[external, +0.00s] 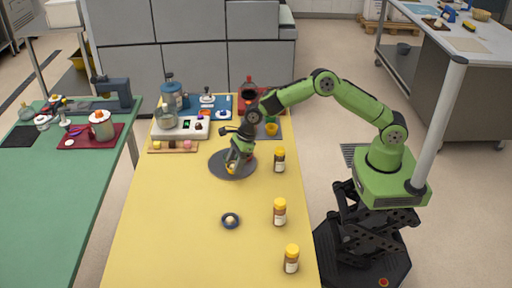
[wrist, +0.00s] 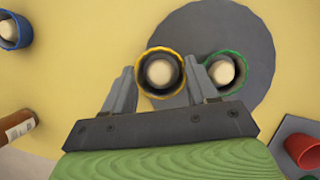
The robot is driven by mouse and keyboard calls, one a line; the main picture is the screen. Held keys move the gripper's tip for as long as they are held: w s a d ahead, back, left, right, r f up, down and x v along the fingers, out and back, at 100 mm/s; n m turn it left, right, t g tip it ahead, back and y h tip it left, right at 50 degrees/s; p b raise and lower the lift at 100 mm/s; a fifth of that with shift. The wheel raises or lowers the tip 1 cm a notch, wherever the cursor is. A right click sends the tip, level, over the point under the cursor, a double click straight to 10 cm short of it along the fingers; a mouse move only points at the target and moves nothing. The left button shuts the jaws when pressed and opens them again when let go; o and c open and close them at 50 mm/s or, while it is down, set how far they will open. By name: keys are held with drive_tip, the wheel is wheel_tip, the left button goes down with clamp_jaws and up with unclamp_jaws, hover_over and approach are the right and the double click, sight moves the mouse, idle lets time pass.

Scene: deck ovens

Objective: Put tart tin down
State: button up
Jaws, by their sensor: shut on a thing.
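My gripper (external: 236,160) is over the round dark grey disc (external: 216,163) on the yellow table. In the wrist view my gripper (wrist: 162,70) is shut on a yellow-rimmed tart tin (wrist: 142,70) with a pale round filling. The disc (wrist: 240,30) lies beneath and to the right of it. A green-rimmed tin (wrist: 240,62), also filled, sits on the disc just beside the right finger. I cannot tell whether the held tin touches the disc. A blue tin (external: 230,221) with a pale filling stands on bare table nearer the camera; it also shows in the wrist view (wrist: 12,42).
Yellow-lidded jars (external: 280,160) (external: 280,212) (external: 291,260) line the table's right side. A white device (external: 180,127) and a wooden board with small pieces (external: 173,146) stand beyond the disc. A red cup (wrist: 303,150) is at the wrist view's lower right. The table's front left is clear.

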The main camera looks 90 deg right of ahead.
drive_tip(key=shift+f, duration=0.9)
drive_tip(key=shift+f, duration=0.2)
drive_tip(key=o, duration=0.8)
drive_tip(key=shift+c, duration=0.2)
drive_tip(key=shift+r, duration=0.1)
